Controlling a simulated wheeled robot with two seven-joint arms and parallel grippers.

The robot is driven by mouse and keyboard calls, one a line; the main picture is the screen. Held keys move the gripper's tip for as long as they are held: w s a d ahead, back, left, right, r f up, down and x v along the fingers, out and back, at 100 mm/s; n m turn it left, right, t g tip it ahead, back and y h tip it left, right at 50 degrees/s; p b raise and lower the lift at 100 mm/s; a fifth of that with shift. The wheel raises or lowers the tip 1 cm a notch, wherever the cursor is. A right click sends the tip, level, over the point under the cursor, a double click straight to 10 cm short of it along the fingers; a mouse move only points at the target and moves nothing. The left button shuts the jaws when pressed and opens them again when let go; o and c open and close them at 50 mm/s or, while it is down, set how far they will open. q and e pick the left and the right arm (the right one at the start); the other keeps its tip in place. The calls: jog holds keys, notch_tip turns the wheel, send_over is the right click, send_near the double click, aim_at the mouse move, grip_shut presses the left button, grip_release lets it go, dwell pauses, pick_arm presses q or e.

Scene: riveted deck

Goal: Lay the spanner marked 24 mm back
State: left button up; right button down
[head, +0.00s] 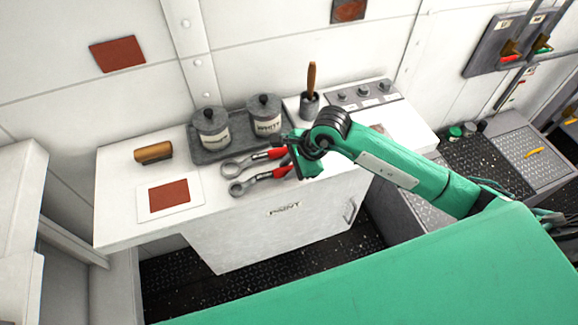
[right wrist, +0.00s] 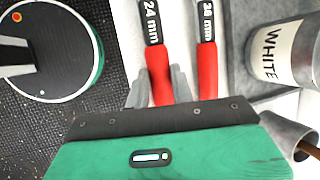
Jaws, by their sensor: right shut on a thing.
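The spanner marked 24 mm (head: 239,188) has a grey ring head, a dark band and a red handle. In the right wrist view its handle (right wrist: 159,72) lies between the fingers of my right gripper (right wrist: 160,90), which is shut on it. In the head view my right gripper (head: 300,168) is over the counter's front part, and its arm hides the handle ends. I cannot tell whether the spanner touches the counter. The second spanner, marked 36 mm (right wrist: 207,45), lies beside it, farther back on the counter (head: 231,168). My left gripper is not in view.
Behind the spanners, a grey tray (head: 206,158) on the white counter (head: 120,165) bears two lidded pots (head: 210,127), (head: 264,114). A brush stands in a cup (head: 310,104). A brown-red card (head: 169,196) and a brown roller-like item (head: 154,153) lie to the left.

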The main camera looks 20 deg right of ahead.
jog(key=shift+f, duration=0.1)
dwell(0.3)
jog(key=c, duration=1.1)
grip_release()
